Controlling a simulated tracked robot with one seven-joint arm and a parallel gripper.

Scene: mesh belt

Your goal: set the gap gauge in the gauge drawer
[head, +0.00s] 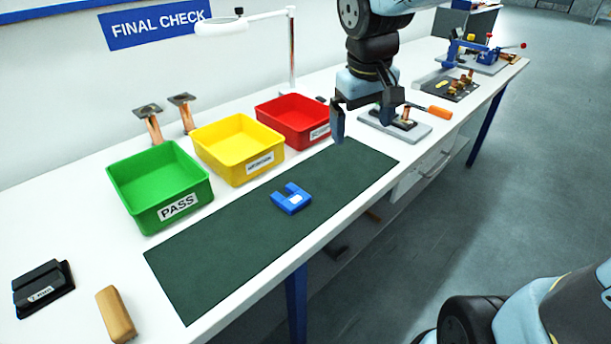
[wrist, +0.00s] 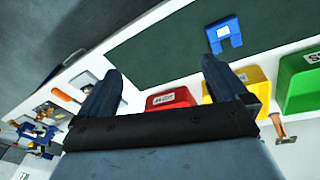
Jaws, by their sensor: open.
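The gap gauge is a blue U-shaped block with a white label (head: 291,199). It lies flat on the dark green mat (head: 225,250), and it also shows in the wrist view (wrist: 224,36). My gripper (head: 364,118) is open and empty, above the bench near the mat's far end. The gauge is apart from it, nearer the head camera. In the wrist view the spread fingers (wrist: 160,72) have nothing between them. What looks like the gauge drawer, a white front with a bar handle (head: 436,164), is under the bench edge at right; its inside is hidden.
Green (head: 160,187), yellow (head: 238,150) and red (head: 293,121) bins line the mat's back side. A lamp (head: 291,50) stands behind them. A black block (head: 42,285) and a tan block (head: 115,314) lie front left. An orange-handled tool (head: 430,111) and fixtures are beyond my gripper.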

